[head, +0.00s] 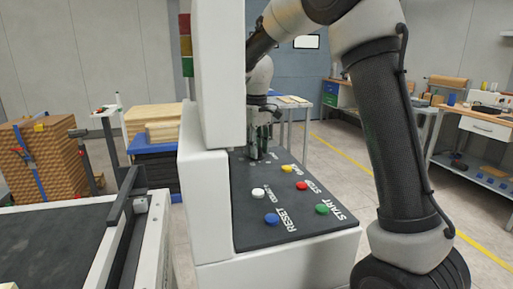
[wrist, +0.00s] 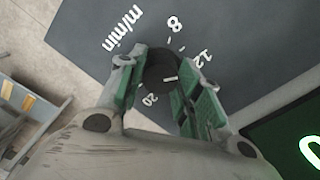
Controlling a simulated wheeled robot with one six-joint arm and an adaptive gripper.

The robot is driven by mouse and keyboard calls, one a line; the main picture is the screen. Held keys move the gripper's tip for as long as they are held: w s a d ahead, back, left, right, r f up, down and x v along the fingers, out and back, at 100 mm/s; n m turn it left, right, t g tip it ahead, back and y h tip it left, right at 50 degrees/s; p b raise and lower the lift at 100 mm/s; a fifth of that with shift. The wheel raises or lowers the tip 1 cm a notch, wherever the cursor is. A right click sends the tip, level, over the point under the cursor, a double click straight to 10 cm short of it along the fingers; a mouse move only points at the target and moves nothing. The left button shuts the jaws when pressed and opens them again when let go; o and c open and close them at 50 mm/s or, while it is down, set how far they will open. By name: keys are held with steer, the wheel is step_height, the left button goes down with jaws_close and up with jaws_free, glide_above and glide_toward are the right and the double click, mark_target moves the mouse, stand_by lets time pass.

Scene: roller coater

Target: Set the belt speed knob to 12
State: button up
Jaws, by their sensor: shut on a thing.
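The belt speed knob (wrist: 160,60) is a dark round knob on the dark panel in the wrist view. A short white pointer line on it points to the right in the picture, a little below the direction of the 12 label (wrist: 197,54). The 8 label (wrist: 174,23) is above and the 20 label (wrist: 150,99) below left. My gripper (wrist: 159,78) has its green-padded fingers on both sides of the knob, shut on it. In the head view my gripper (head: 263,143) reaches down at the panel's far end; the knob is hidden there.
The control panel (head: 253,213) carries white, blue, yellow, red and green buttons nearer the camera. A white machine housing (head: 221,75) rises close to the left of my gripper. A green lit display (wrist: 290,140) shows at lower right in the wrist view.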

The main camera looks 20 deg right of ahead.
steer(key=o, duration=1.1)
steer(key=shift+c, duration=0.2)
step_height(320, 180, up, 12)
steer(key=shift+w, duration=0.1)
